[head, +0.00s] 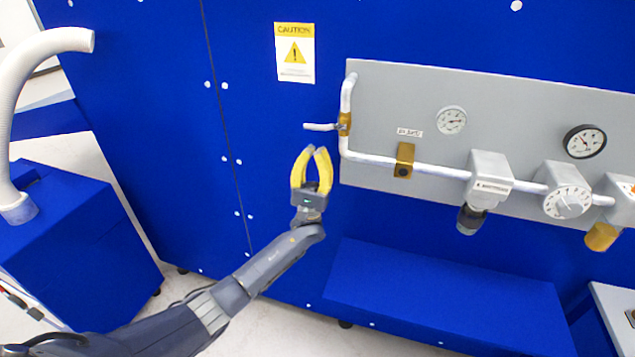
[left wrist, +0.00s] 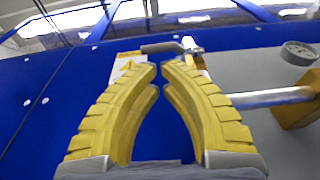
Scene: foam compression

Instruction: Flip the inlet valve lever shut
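The inlet valve's lever (head: 320,127) is a short grey-white handle. It sticks out level to the left from a brass valve body (head: 344,124) on the white pipe at the panel's left edge. In the left wrist view the lever (left wrist: 160,47) shows darker, just beyond the fingertips. My left gripper (head: 316,150) has yellow curved fingers pointing up, and in the head view it appears just below the lever. A narrow gap shows between its tips (left wrist: 160,72), with nothing between them. Part of the valve is hidden behind a finger in the left wrist view. My right gripper is not in view.
A grey panel (head: 390,85) carries gauges (head: 452,120), a brass block (head: 404,160), a regulator (head: 488,180) and a dial (head: 568,201). A blue ledge (head: 445,295) juts out below. A blue cabinet with a white hose (head: 30,65) stands left.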

